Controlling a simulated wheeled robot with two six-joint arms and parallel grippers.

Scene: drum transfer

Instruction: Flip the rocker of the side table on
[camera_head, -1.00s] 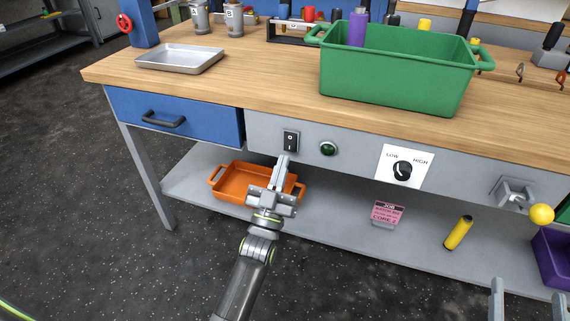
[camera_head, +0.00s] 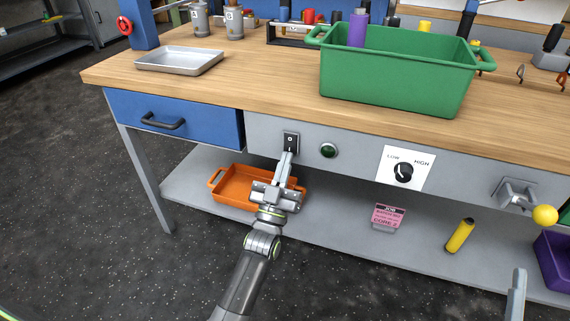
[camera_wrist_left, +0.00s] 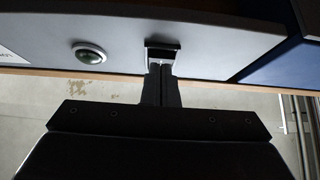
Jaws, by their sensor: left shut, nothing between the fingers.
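The rocker switch (camera_head: 291,138) is a small black plate on the grey front panel of the side table (camera_head: 270,127), right of the blue drawer. My left gripper (camera_head: 287,154) is shut and empty, with its fingertips at the lower part of the rocker, hiding that part. In the left wrist view the closed fingers (camera_wrist_left: 160,82) reach up to the dark rocker (camera_wrist_left: 163,46) and appear to touch it. Which way the rocker is tipped cannot be made out. One finger of my right gripper (camera_head: 517,294) shows at the bottom right; the other is outside the picture.
A dark green round lamp (camera_head: 328,151) and a LOW/HIGH knob (camera_head: 403,172) sit right of the rocker. An orange tray (camera_head: 235,188) lies on the lower shelf behind my left gripper. A green bin (camera_head: 395,80) stands on the tabletop. A yellow-knobbed lever (camera_head: 544,215) juts out at right.

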